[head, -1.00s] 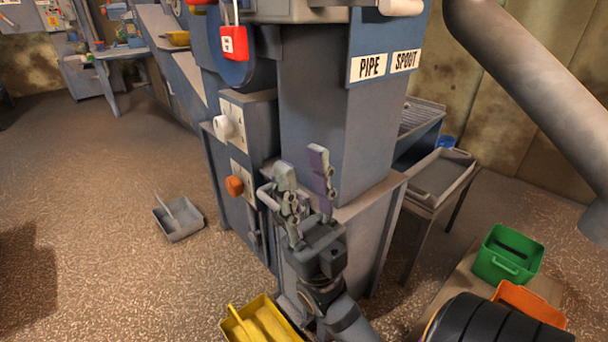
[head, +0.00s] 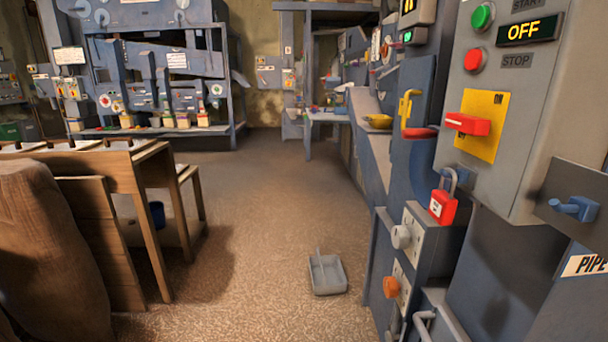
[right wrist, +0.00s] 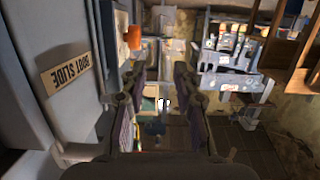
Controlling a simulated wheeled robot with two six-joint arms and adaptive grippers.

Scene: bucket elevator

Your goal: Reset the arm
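In the right wrist view my right gripper (right wrist: 158,80) points away from the camera. Its two fingers stand apart with nothing between them. No gripper or arm shows in the head view, and my left gripper is in neither view. The machine panel (head: 480,130) stands close at the right of the head view. It has a green button (head: 483,17), a red button (head: 475,61), an OFF display (head: 530,29) and a red handle (head: 467,124) on a yellow plate. A red padlock (head: 443,206) hangs below it.
A grey pan (head: 327,275) lies on the floor near the machine. A wooden bench (head: 150,190) stands at the left. The floor between them is clear. In the right wrist view a grey wall with a BOOT SLIDE label (right wrist: 72,89) is close at the left.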

